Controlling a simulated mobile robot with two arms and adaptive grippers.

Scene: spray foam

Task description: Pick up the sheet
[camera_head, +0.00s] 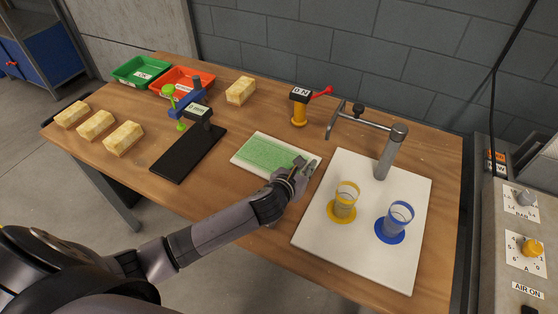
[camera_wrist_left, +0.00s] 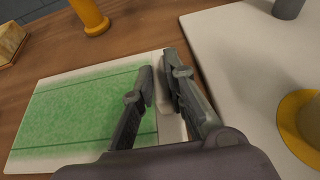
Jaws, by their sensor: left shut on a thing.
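The sheet (camera_head: 265,154) is a flat rectangle with a green sprayed face and a white border, lying on the wooden table. It also shows in the left wrist view (camera_wrist_left: 72,112). My left gripper (camera_head: 304,167) is at the sheet's right edge, and in the left wrist view its two fingers (camera_wrist_left: 163,78) are shut on the white right margin. The fingers and wrist hide part of that edge. The sheet looks level, and I cannot tell whether it is clear of the table. My right gripper is not in view.
A white board (camera_head: 337,240) with a yellow cup (camera_head: 344,201), a blue cup (camera_head: 396,219) and a metal stand (camera_head: 389,155) lies right of the gripper. A yellow post with a red lever (camera_head: 300,108) stands behind the sheet. A black plate (camera_head: 180,160) lies left.

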